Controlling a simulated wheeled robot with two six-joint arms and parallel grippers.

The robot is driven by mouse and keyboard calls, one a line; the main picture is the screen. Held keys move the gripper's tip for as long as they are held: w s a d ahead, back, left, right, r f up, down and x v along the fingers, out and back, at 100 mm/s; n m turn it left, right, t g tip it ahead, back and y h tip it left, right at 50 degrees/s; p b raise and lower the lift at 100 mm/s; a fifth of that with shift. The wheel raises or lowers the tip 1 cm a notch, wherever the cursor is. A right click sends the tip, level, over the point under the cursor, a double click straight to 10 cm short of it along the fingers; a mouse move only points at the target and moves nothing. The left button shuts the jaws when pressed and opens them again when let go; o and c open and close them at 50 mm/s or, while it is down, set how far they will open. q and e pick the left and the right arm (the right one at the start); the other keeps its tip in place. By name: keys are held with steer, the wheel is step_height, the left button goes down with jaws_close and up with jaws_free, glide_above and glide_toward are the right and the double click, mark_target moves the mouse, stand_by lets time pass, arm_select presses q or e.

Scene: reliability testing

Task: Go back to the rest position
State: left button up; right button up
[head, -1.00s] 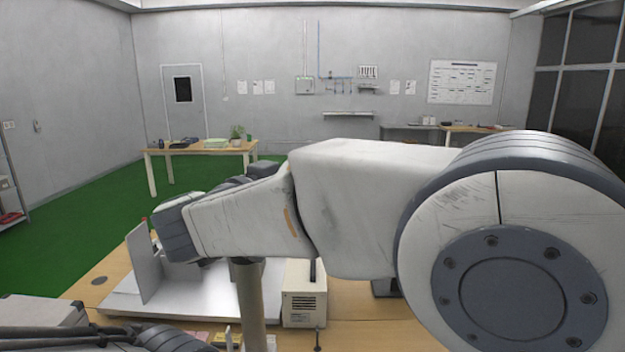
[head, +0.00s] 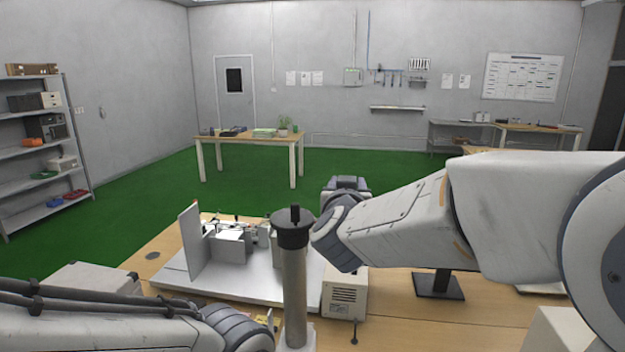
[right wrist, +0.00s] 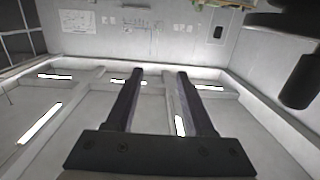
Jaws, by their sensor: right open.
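My right arm (head: 400,225) reaches in from the right in the head view, its wrist end beside a grey upright post with a dark cap (head: 292,235). In the right wrist view my right gripper (right wrist: 160,73) has its two dark fingers apart, with nothing between them, against the walls and ceiling lights. My left arm (head: 110,330) lies low at the left edge of the head view, and its gripper is not shown.
The wooden table (head: 420,315) holds a white base plate (head: 230,285) with an upright panel (head: 191,240), a beige box unit (head: 345,295) and a black stand (head: 438,285). A shelf (head: 45,150) stands left. Another table (head: 230,140) stands behind on open green floor.

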steer(key=s+d+f+n+g+y, duration=0.1)
steer(key=s+d+f+g+y, duration=0.15)
steer(key=f, duration=0.65)
steer(key=s+d+f+n+g+y, duration=0.15)
steer(key=s+f+g, duration=0.25)
steer(key=f, duration=0.5)
steer(key=s+d+f+g+h, duration=0.1)
steer(key=s+d+f+g, duration=0.25)
steer(key=s+f, duration=0.35)
steer(key=s+d+f+g, duration=0.3)
steer(key=s+f+g, duration=0.2)
steer(key=s, duration=0.5)
steer(key=s+a+r+n+g+b, duration=0.1)
steer(key=s+a+r+n, duration=0.1)
steer(key=s+a, duration=0.4)
steer(key=s+a+r+n+g+b, duration=0.1)
steer(key=s+a+r+n, duration=0.1)
steer(key=s+a+n, duration=0.2)
steer(key=s+a, duration=0.2)
steer(key=a, duration=0.2)
steer(key=shift+s+y+b, duration=0.3)
steer(key=shift+s+y, duration=0.1)
